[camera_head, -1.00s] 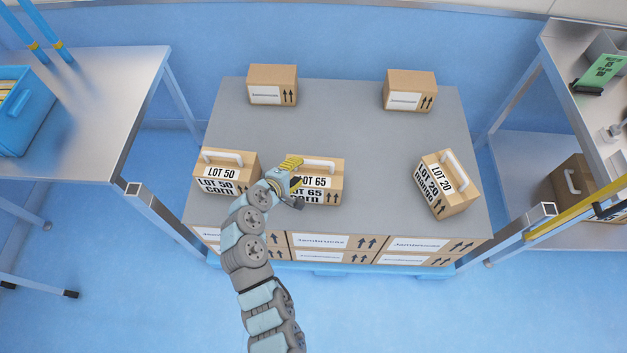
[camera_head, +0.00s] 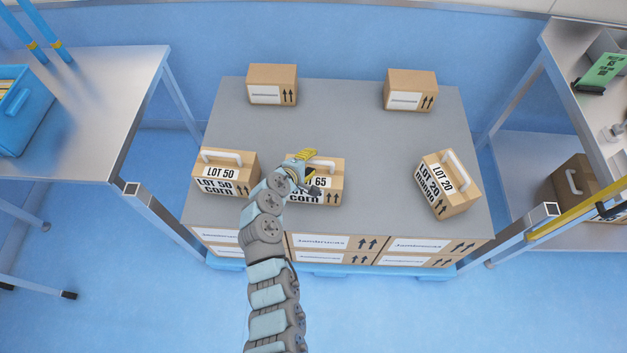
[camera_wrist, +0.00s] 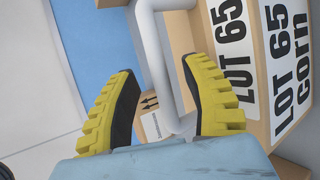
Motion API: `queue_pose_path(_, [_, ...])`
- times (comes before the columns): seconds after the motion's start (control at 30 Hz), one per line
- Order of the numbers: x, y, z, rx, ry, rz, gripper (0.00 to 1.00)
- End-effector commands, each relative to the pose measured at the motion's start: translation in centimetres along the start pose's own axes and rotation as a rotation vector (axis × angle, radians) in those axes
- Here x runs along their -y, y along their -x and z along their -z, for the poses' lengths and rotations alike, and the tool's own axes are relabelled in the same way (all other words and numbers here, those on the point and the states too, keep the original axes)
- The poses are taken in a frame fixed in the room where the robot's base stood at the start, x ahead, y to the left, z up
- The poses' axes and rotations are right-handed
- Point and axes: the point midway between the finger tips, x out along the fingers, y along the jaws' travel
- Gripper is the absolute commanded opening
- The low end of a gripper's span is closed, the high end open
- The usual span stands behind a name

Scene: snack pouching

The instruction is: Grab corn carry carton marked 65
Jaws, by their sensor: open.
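The carton marked LOT 65 corn (camera_head: 332,188) stands on the grey top of the stack, front centre. Its white handle (camera_head: 326,164) is on top. My gripper (camera_head: 313,170) is over this carton and hides part of its label. In the wrist view the white handle (camera_wrist: 157,62) passes between the two yellow, black-padded fingers of my gripper (camera_wrist: 165,100), which are apart. The carton's label reads LOT 65 Corn (camera_wrist: 288,62) at the right. I cannot tell whether a finger touches the handle.
The LOT 50 corn carton (camera_head: 222,184) stands to the left, the tilted-looking LOT 20 carton (camera_head: 447,190) to the right. Two plain cartons (camera_head: 272,92) (camera_head: 410,97) are at the back. Steel tables (camera_head: 120,95) flank the stack. The grey top (camera_head: 350,120) is clear between cartons.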

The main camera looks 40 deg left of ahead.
Motion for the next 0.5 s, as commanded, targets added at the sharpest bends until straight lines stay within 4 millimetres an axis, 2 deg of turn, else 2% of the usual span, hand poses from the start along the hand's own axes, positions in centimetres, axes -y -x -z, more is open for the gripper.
queue_pose_path(0.1, [0.13,-0.69,-0.05,0.001,0.001,0.002,0.47])
queue_pose_path(0.33, [0.09,-0.73,-0.07,0.001,0.001,0.001,0.47])
queue_pose_path(0.37, [0.08,-0.73,-0.06,0.001,0.001,0.001,0.42])
queue_pose_path(0.5, [0.07,-0.72,-0.07,0.001,0.001,0.001,0.02])
